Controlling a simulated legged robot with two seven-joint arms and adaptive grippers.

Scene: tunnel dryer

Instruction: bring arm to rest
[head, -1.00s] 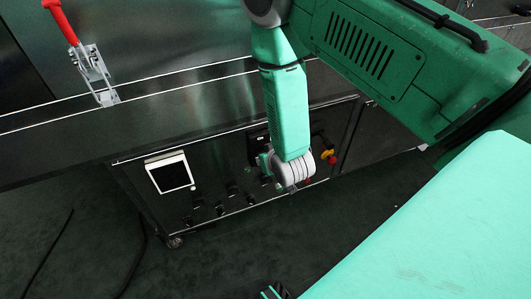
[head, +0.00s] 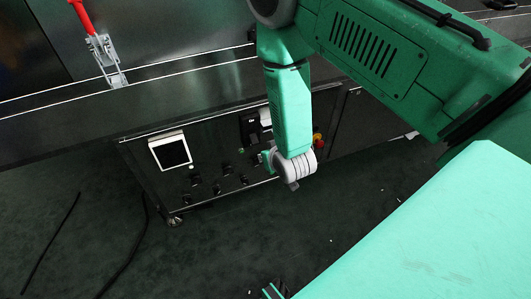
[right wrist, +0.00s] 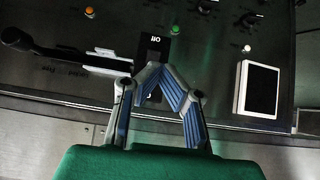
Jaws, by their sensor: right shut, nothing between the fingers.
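My right arm (head: 293,110) is green and comes in from the upper right in the head view, its pale grey wrist (head: 295,170) hanging in front of the dark control panel. My right gripper (right wrist: 157,72) shows in the right wrist view, its blue-padded fingers angled together with tips meeting. It is shut and empty. It overlaps the black switch plate (right wrist: 153,45) marked "Off"; I cannot tell whether it touches. In the head view the fingers are mostly hidden behind the wrist. My left gripper is not clearly seen.
The control panel (head: 225,198) carries a white-framed screen (head: 172,152), several knobs and a red-yellow button (head: 318,140). In the wrist view a black lever handle (right wrist: 45,55) lies left of the fingers. A red-handled clamp (head: 110,62) sits above. Open floor (head: 225,255) lies in front.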

